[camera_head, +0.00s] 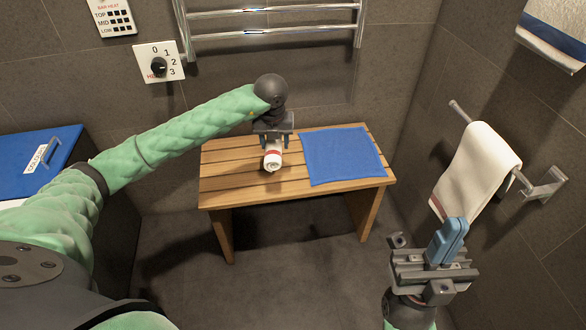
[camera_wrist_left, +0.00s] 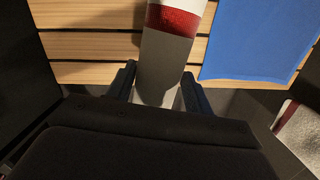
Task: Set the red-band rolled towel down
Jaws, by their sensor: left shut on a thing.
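The red-band rolled towel (camera_head: 272,162) is a small white roll with a red band. My left gripper (camera_head: 273,143) is shut around it, over the slatted wooden bench (camera_head: 223,170). The left wrist view shows the towel (camera_wrist_left: 165,65) between the two fingers (camera_wrist_left: 157,88), its near part in shadow, with the slats beyond. I cannot tell whether the towel touches the bench. A flat blue mat (camera_head: 341,157) lies on the right of the bench, beside the towel and apart from it. My right gripper (camera_head: 450,238) is at lower right, its blue fingers together and empty.
A towel rail (camera_head: 275,32) is on the wall behind the bench. A white towel (camera_head: 474,170) hangs on a bar at right. A blue-lidded box (camera_head: 35,160) stands at far left. Bare slats show left of the towel.

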